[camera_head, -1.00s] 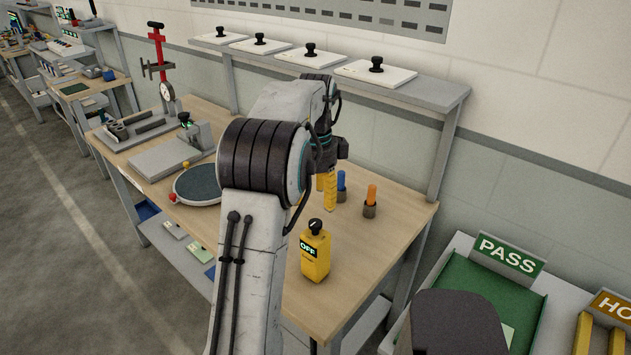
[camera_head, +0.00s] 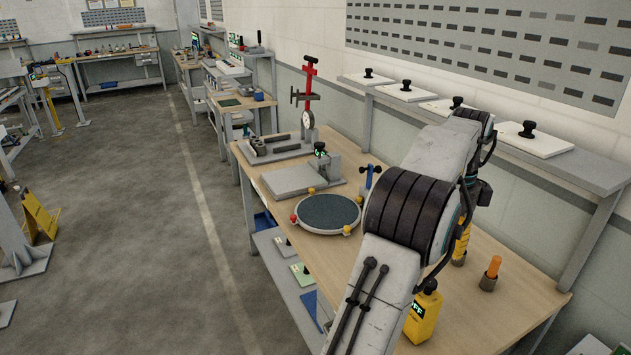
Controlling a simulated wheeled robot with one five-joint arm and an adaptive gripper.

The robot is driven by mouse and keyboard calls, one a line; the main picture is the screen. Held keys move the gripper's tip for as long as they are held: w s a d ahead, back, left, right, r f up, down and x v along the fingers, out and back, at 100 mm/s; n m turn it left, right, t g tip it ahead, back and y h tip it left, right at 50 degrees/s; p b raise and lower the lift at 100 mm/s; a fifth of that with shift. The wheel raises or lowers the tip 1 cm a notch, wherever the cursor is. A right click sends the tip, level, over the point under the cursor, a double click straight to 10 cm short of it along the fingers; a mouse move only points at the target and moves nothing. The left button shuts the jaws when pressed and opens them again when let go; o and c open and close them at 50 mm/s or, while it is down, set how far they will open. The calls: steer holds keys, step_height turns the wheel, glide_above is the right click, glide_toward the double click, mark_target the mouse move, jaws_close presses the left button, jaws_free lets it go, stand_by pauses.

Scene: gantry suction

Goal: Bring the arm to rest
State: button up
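My arm (camera_head: 408,218) reaches up from the bottom of the head view and bends over the right part of the wooden workbench (camera_head: 520,270). Its far links fold down behind the big dark ribbed joint. My gripper's dark end (camera_head: 482,191) shows only in part at the right of the arm. Its fingertips cannot be made out, and I cannot tell whether it is open or shut. A yellow piece (camera_head: 461,245) shows just below it; I cannot tell whether they touch.
A yellow box (camera_head: 424,314) stands partly behind my arm, with an orange peg (camera_head: 491,272) to its right. A round dark plate (camera_head: 328,213), a grey block fixture (camera_head: 303,178) and a red gauge stand (camera_head: 309,95) are left. A shelf (camera_head: 590,170) with knobbed white plates runs behind.

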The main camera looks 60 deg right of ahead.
stand_by(0.3)
step_height(320, 180, down, 8)
steer(key=n, duration=1.3)
steer(key=shift+r+n+h, duration=0.25)
steer(key=shift+n+h, duration=0.05)
steer(key=w+a+n, duration=0.6)
steer(key=w+a, duration=0.1)
steer(key=a, duration=0.5)
steer(key=w+a+n, duration=0.5)
steer(key=w+a, duration=0.3)
steer(key=a, duration=0.3)
steer(key=w+a+r+n+t, duration=0.2)
steer(key=a+n, duration=0.4)
steer(key=a, duration=0.5)
steer(key=w+a+r+n+t, duration=0.2)
steer(key=a+n, duration=0.4)
steer(key=a, duration=0.5)
steer(key=shift+w+a+r+n, duration=0.25)
steer(key=shift+w+n, duration=0.15)
steer(key=shift+w, duration=0.3)
